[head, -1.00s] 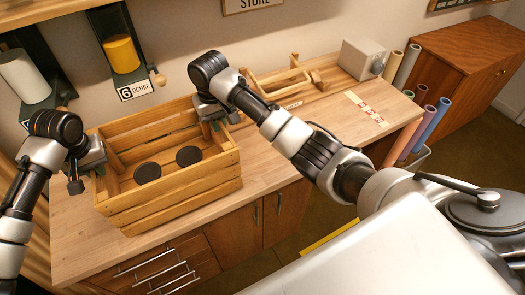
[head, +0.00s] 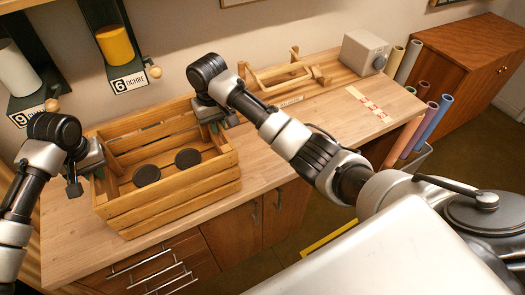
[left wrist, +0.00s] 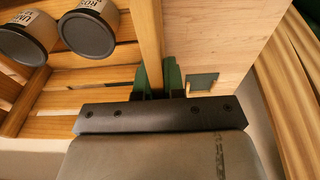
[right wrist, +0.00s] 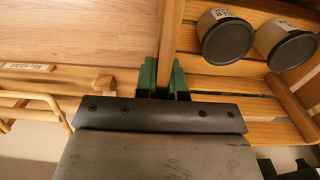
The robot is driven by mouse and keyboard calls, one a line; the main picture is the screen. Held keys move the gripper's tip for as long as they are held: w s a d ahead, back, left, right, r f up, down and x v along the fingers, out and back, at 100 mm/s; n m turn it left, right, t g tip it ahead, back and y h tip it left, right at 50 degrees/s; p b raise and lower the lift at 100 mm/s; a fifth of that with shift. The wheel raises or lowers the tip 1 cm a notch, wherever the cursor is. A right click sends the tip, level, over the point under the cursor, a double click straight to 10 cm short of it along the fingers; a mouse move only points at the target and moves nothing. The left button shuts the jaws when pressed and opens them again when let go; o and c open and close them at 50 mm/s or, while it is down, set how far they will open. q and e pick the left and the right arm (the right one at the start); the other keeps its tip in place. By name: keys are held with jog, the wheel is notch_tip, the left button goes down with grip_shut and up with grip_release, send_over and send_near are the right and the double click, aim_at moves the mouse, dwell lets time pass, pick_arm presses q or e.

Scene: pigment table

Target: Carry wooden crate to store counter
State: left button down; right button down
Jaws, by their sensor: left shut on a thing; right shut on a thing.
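The wooden crate (head: 165,205) is a slatted box, upright, over the left part of the wooden store counter (head: 290,128). Whether its bottom touches the counter is hidden. Two dark-lidded jars stand inside it, a left jar (head: 146,174) and a right jar (head: 188,158). My left gripper (head: 92,170) is shut on the crate's left end; the left wrist view shows its green fingers (left wrist: 160,80) on either side of the wall. My right gripper (head: 212,112) is shut on the crate's right end; its green fingers (right wrist: 171,80) straddle that wall in the right wrist view.
A wooden rack (head: 285,75) and a grey box (head: 364,52) stand at the counter's back. A red-and-white strip (head: 368,104) lies on the clear right part. Dispensers, one marked 6 Ochre (head: 116,45), hang behind the crate. Coloured rolls (head: 433,125) stand beyond the counter's right end.

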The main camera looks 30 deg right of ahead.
pick_arm(q)
jog(key=shift+f+b, duration=0.65)
pick_arm(e)
jog(key=shift+f, duration=0.65)
pick_arm(q)
jog(key=c, duration=1.2)
grip_release()
jog(key=shift+s+r, duration=0.1)
jog(key=shift+s, duration=0.1)
pick_arm(e)
jog(key=c, duration=1.2)
grip_release()
jog(key=shift+s+r, duration=0.1)
jog(key=shift+s, duration=0.1)
pick_arm(q)
jog(key=shift+r, duration=0.1)
jog(key=r, duration=0.3)
jog(key=s+r, duration=0.1)
jog(key=r, duration=0.7)
jog(key=shift+s+r, duration=0.2)
jog(key=shift+r, duration=0.15)
pick_arm(e)
jog(key=shift+r, duration=0.25)
notch_tip(320, 180, up, 11)
jog(key=shift+r, duration=0.2)
